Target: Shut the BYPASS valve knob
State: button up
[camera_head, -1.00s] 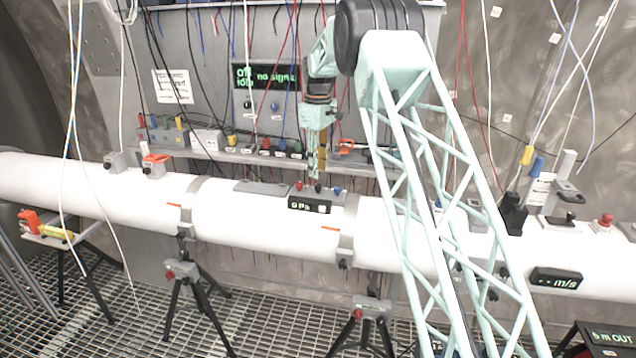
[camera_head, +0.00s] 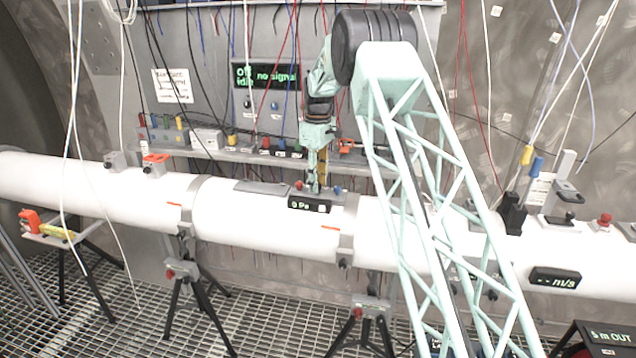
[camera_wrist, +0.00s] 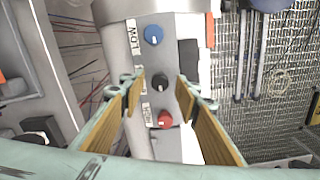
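Three small knobs sit in a row on a grey plate on the white pipe. The middle label is too blurred to read. My gripper (camera_wrist: 160,86) is open, with its wood-coloured finger pads on either side of the black knob and nothing between them except the view of it. In the head view my gripper (camera_head: 313,186) is low over the knobs, between the red knob (camera_head: 298,185) and the blue knob (camera_head: 337,190).
A "0 Pa" display (camera_head: 310,204) is on the pipe front below the knobs. Behind stands a shelf (camera_head: 220,155) with small coloured items and an orange-handled part (camera_head: 346,146). Cables hang in front of the wall.

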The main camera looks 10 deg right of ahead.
jog(key=c, duration=0.8)
jog(key=shift+o, duration=0.2)
jog(key=shift+m, duration=0.5)
jog(key=m, duration=1.2)
jog(key=shift+m, duration=2.4)
